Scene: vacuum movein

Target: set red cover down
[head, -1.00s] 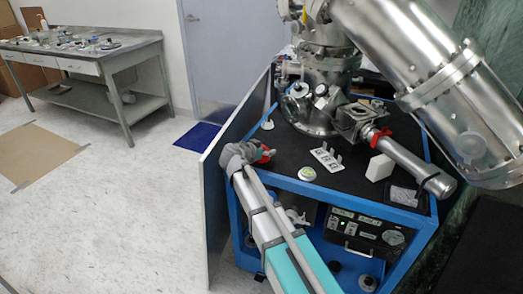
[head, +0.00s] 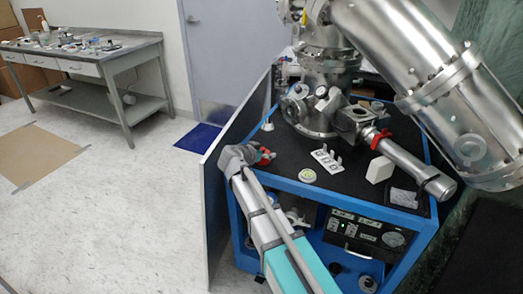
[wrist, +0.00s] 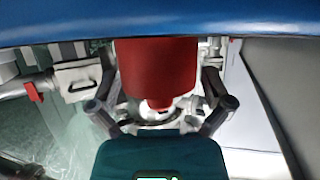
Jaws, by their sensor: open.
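The red cover (head: 265,158) is at the left part of the black cart top, right at the end of my arm. In the wrist view the red cover (wrist: 155,70) is large and lies between and beyond my finger pads. My gripper (wrist: 165,112) is open, with one finger on each side and gaps beside the cover. In the head view my gripper (head: 258,154) is small and partly hidden by my own wrist. Whether the cover touches the black surface is hard to tell.
On the black top (head: 285,148) are a small white cone (head: 268,126), a round green-and-white item (head: 307,175), a white tray (head: 326,159) and a white block (head: 380,169). The steel vacuum chamber (head: 318,115) stands behind. A panel (head: 225,170) borders the cart's left side.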

